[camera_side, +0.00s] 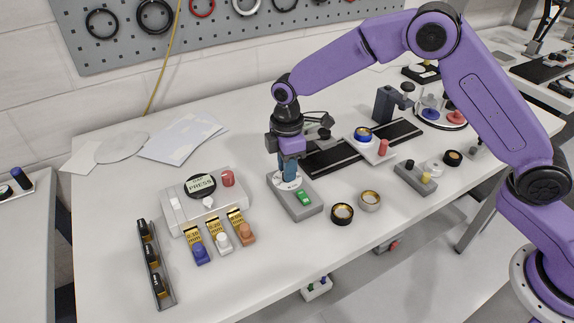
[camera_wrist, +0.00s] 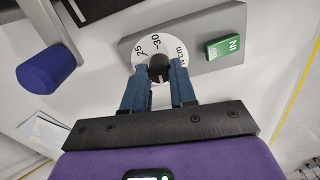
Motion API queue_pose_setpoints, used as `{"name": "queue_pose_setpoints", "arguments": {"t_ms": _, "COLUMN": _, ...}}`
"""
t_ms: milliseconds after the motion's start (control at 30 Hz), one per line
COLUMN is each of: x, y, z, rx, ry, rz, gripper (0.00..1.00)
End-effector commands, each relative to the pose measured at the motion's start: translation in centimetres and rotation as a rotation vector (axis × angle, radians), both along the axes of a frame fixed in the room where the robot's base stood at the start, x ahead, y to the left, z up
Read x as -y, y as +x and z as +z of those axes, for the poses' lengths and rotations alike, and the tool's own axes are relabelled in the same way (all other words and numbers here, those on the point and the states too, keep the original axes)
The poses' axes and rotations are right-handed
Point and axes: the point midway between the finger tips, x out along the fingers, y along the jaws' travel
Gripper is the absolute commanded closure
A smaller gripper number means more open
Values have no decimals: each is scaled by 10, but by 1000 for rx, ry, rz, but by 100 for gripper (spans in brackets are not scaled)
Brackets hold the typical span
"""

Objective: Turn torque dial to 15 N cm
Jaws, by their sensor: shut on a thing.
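The torque dial is a white disc (camera_wrist: 158,42) on a grey box (camera_side: 299,208), with "25", "30" and "N cm" readable in the wrist view. The rest of its scale is hidden by my fingers, and no pointer setting can be made out. A black knob (camera_wrist: 159,65) stands at its centre. My gripper (camera_wrist: 159,76) has its two blue fingers on either side of the knob, shut on it. In the side view my gripper (camera_side: 289,172) points down at the dial. A green button (camera_side: 304,198) sits on the same box; it also shows in the wrist view (camera_wrist: 225,47).
A black ring (camera_side: 342,214) and a grey ring (camera_side: 370,201) lie right of the box. A white press unit (camera_side: 203,202) with coloured knobs stands to the left. A dark rail (camera_side: 335,160) runs behind the box. The front table edge is clear.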

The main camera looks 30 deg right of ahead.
Motion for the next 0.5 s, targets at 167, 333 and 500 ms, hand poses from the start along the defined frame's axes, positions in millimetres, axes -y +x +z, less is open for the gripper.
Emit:
{"name": "queue_pose_setpoints", "arguments": {"t_ms": 167, "x": 0, "y": 0, "z": 1, "rx": -1, "ry": 0, "rz": -164, "gripper": 100}}
{"name": "queue_pose_setpoints", "arguments": {"t_ms": 333, "x": 0, "y": 0, "z": 1, "rx": -1, "ry": -1, "rz": -305, "gripper": 100}}
{"name": "queue_pose_setpoints", "arguments": {"t_ms": 500, "x": 1, "y": 0, "z": 0, "rx": -1, "ry": -2, "rz": -425, "gripper": 100}}
